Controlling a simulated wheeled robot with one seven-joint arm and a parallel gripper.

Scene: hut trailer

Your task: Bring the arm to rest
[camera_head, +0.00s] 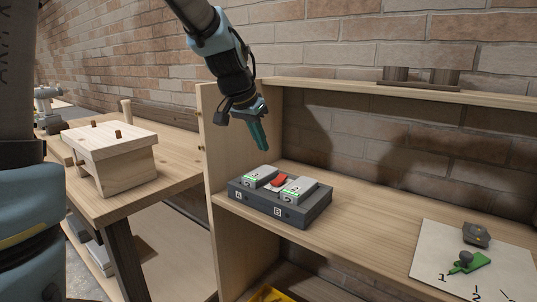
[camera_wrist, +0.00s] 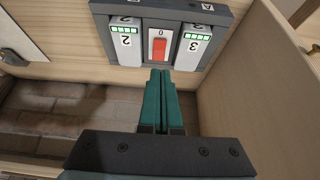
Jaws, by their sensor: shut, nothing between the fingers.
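My gripper (camera_head: 262,142) hangs from my arm in the upper middle of the head view, pointing down. Its two teal fingers are together and hold nothing. It is above and slightly behind a dark grey box (camera_head: 286,210) on the wooden shelf. The box holds two grey modules with green lights and a red rocker switch (camera_head: 278,180) between them. In the wrist view, the closed fingers of my gripper (camera_wrist: 164,76) point toward the red switch (camera_wrist: 159,46), which is marked 0. I cannot tell the exact gap to the box.
The shelf unit has a wooden side panel (camera_head: 217,189) left of the box. A white sheet (camera_head: 429,262) with a green item (camera_head: 470,264) and a dark grey item (camera_head: 477,233) lies at right. A wooden block stand (camera_head: 112,160) is on the left bench. The shelf between box and sheet is clear.

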